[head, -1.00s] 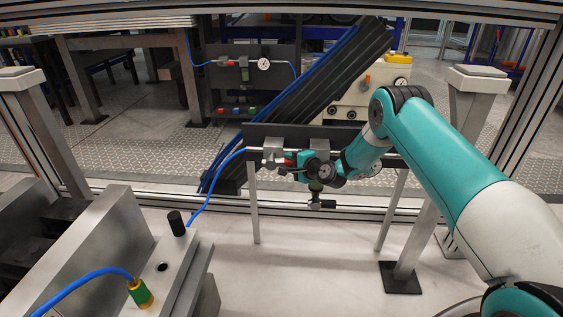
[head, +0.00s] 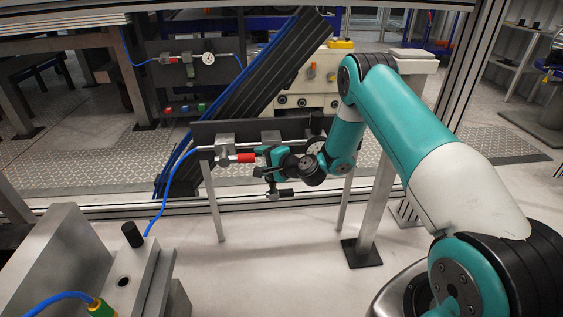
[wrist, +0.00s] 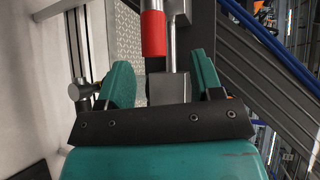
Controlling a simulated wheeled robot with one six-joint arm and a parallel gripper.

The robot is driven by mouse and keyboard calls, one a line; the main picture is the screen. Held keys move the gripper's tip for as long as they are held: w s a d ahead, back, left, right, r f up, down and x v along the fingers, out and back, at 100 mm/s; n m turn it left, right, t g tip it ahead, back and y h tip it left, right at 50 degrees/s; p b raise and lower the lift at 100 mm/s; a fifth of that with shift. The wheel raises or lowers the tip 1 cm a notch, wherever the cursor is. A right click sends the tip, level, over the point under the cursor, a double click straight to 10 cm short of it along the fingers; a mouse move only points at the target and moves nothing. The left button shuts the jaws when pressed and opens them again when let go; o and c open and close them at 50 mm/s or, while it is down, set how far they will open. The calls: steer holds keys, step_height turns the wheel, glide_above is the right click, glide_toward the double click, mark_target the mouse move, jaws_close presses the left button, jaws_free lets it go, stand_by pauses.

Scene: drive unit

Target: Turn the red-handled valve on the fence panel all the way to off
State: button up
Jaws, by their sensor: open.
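The red-handled valve (head: 226,143) sits on the dark fence panel (head: 215,130) in the head view. Its red handle (head: 243,158) points right, roughly in line with the pipe. My gripper (head: 264,157) is just right of the handle's end, open. In the wrist view the red handle (wrist: 153,34) shows upright at the top centre, beyond my open gripper (wrist: 163,78). Its teal fingers stand on either side of a grey block with nothing gripped. The gripper partly hides the panel's middle in the head view.
A blue hose (head: 166,190) runs down from the valve's left side. A second panel behind has another red-handled valve (head: 173,60) and a gauge (head: 208,58). A metal block with a black knob (head: 132,235) stands front left. The pale floor before the panel is clear.

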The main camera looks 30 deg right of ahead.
steer(key=v, duration=0.8)
steer(key=shift+s, duration=0.25)
steer(key=shift+r, duration=0.1)
